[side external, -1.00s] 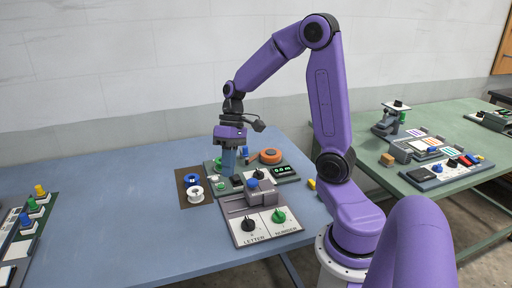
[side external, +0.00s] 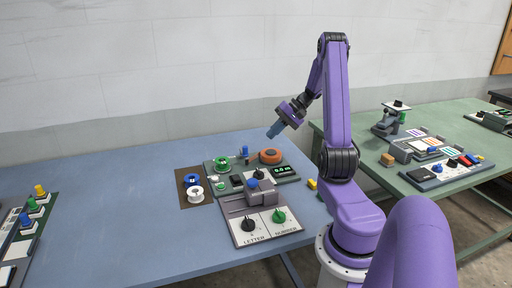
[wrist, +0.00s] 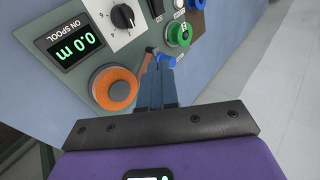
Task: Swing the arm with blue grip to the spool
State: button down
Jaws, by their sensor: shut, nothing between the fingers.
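The arm with the blue grip (side external: 245,151) stands at the back of a grey-green panel, between a green spool (side external: 222,163) and an orange roll (side external: 270,156). In the wrist view, the blue grip (wrist: 167,60) is just beyond my fingertips, with the green spool (wrist: 179,34) further up and the orange roll (wrist: 114,88) to the left. My gripper (side external: 272,134) is shut and empty, tilted down to the left. It is raised above the back of the panel, apart from the grip. My fingers (wrist: 158,66) partly cover the area beside the grip.
The panel has a 0.0 m display (side external: 283,171). In front is a grey press (side external: 250,198) with letter and number knobs. A white spool (side external: 195,194) and a blue spool (side external: 192,180) lie on a brown mat to the left. The blue table's left part is mostly clear.

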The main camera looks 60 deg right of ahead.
aim_at(244, 150)
jog(key=shift+m+t+h, duration=0.5)
jog(key=shift+m+t, duration=0.2)
jog(key=shift+m, duration=0.1)
jog(key=s+d, duration=0.2)
jog(key=d, duration=0.1)
jog(key=s+d, duration=0.1)
jog(key=shift+s+d+f, duration=0.15)
jog(key=shift+d+f, duration=0.1)
jog(key=shift+d, duration=0.15)
jog(key=x, duration=0.9)
jog(key=shift+w+a+f, duration=0.35)
jog(key=shift+w+a, duration=0.15)
jog(key=shift+w, duration=0.3)
jog(key=shift+w+a+f, duration=0.1)
jog(key=shift+w+a, duration=0.2)
jog(key=shift+w, duration=0.2)
jog(key=shift+w+a+r, duration=0.1)
jog(key=shift+w+a, duration=0.1)
jog(key=shift+w, duration=0.25)
jog(key=shift+w+a, duration=0.2)
jog(key=shift+w, duration=0.2)
